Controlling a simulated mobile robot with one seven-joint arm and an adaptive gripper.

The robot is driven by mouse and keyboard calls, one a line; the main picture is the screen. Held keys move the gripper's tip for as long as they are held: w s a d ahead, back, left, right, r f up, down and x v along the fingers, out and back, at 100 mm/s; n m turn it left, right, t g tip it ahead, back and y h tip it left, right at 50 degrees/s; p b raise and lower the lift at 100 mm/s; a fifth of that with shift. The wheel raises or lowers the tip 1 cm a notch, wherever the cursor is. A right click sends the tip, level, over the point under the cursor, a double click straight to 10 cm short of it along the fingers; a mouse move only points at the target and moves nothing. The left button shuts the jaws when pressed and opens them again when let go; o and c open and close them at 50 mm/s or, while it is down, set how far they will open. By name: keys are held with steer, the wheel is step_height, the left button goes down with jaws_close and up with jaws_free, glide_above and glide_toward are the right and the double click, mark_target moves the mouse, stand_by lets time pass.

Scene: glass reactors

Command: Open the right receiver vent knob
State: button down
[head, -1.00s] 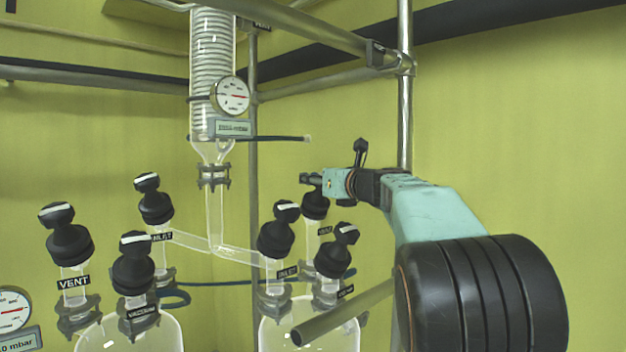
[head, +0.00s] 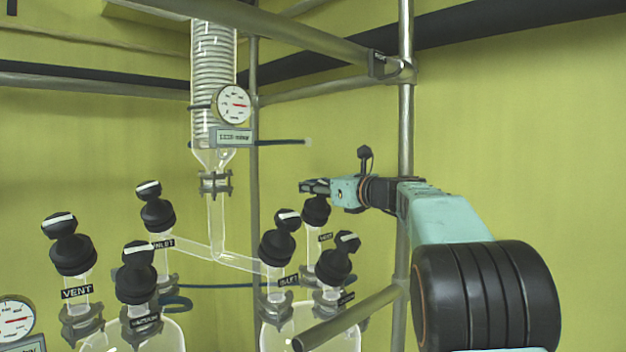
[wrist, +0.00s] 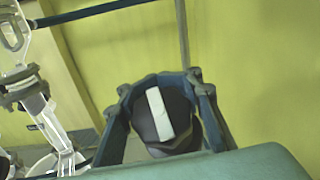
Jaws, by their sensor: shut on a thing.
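The right receiver (head: 310,325) is a clear glass vessel at the lower middle of the head view. Its vent knob (head: 316,211) is the rear black one, with a small label on the neck below. My gripper (head: 314,186) reaches in from the right at this knob's top and hides part of it. In the wrist view the black knob (wrist: 160,120) with a white bar sits between the two fingers of my gripper (wrist: 160,95). The bar is slightly tilted from upright. The fingers are shut on the knob.
The right receiver's other black knobs, the inlet (head: 278,243) and a front right one (head: 337,260), stand close by. A glass condenser (head: 213,90) with a gauge (head: 234,104) hangs left. A metal bar (head: 350,318) and an upright post (head: 405,130) flank my arm.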

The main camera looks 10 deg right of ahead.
steer(key=n+g+y+p, duration=0.1)
steer(key=n+g+p, duration=0.1)
steer(key=p, duration=0.1)
steer(key=n+g+y+p, duration=0.1)
steer(key=shift+s+a+r+n+y+p, duration=0.1)
steer(key=shift+s+a+n+y+p, duration=0.2)
steer(key=shift+s+a+n, duration=0.1)
steer(key=shift+a+n+g+y+p, duration=0.1)
steer(key=shift+n+g+y+p, duration=0.35)
steer(key=shift+p, duration=0.2)
steer(key=shift+s+f+n, duration=0.1)
steer(key=shift+f+n, duration=0.15)
steer(key=shift+f, duration=0.05)
steer(key=c, duration=1.4)
jaws_free()
steer(key=shift+o, duration=0.2)
steer(key=shift+r, duration=0.15)
step_height(320, 180, up, 10)
steer(key=shift+o, duration=0.3)
